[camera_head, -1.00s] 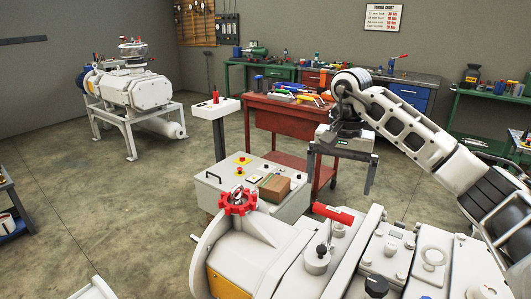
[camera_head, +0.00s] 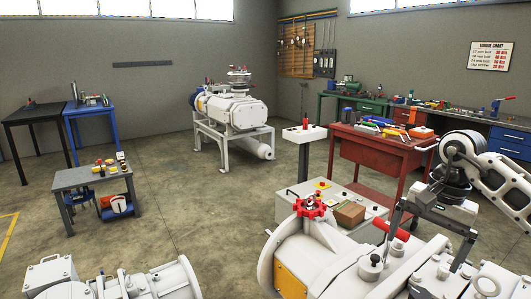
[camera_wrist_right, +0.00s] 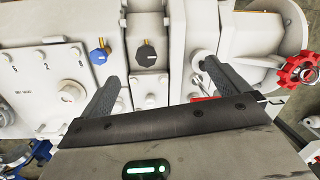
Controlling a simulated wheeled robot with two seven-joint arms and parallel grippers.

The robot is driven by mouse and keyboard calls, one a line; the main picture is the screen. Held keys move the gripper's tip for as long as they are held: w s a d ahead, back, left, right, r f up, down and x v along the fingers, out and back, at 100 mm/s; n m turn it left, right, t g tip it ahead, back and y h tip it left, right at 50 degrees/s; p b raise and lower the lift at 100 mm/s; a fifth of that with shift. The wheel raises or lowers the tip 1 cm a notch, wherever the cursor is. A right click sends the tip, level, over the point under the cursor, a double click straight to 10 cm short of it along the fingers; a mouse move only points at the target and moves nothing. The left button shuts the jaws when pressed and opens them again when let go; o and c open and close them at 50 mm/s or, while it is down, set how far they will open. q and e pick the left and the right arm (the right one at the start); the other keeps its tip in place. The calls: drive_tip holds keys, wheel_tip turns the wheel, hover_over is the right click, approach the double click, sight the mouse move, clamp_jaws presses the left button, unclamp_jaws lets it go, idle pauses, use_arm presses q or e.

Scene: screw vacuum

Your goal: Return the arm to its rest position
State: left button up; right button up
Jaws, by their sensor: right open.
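My right gripper (camera_head: 430,232) is open and empty in the head view, with its fingers pointing down above the white vacuum pump (camera_head: 330,258). My right arm (camera_head: 492,170) comes in from the right edge. In the right wrist view the two fingers (camera_wrist_right: 161,75) are spread wide over the pump's top. The red handwheel (camera_head: 311,207) is left of the gripper in the head view; it also shows at the right of the wrist view (camera_wrist_right: 296,68). A red handle (camera_head: 390,230) is close behind the left finger in the picture. My left gripper is out of view.
A grey control box (camera_head: 330,200) and a red tool cart (camera_head: 380,150) stand behind the pump. Another pump on a stand (camera_head: 232,115) is farther back. A small tool table (camera_head: 92,178) is at left. Another white machine (camera_head: 130,285) is at bottom left. Floor between is clear.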

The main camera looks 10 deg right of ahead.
drive_tip(key=s+a+f+m+y, duration=0.15)
drive_tip(key=a+f+y, duration=0.25)
drive_tip(key=a, duration=0.6)
drive_tip(key=a+f+m+y, duration=0.25)
drive_tip(key=a+y, duration=0.25)
drive_tip(key=a, duration=0.5)
drive_tip(key=s+a+r+m+t+y, duration=0.2)
drive_tip(key=a+m+t+y, duration=0.6)
drive_tip(key=m, duration=0.8)
drive_tip(key=s+d+f+m+t+h, duration=0.15)
drive_tip(key=f+m+t+h, duration=0.35)
drive_tip(key=m, duration=0.8)
drive_tip(key=d+f+m+t+h, duration=0.3)
drive_tip(key=f+m+h, duration=0.3)
drive_tip(key=m, duration=0.8)
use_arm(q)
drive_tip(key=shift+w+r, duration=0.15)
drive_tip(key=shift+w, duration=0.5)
use_arm(e)
drive_tip(key=s+d+f+m+g+h, duration=0.2)
drive_tip(key=s+f+m+g+h, duration=0.2)
drive_tip(key=s+f+m, duration=0.7)
drive_tip(key=shift+s+d+f+m+g, duration=0.3)
drive_tip(key=shift+f+m+g, duration=0.4)
drive_tip(key=shift+g, duration=0.3)
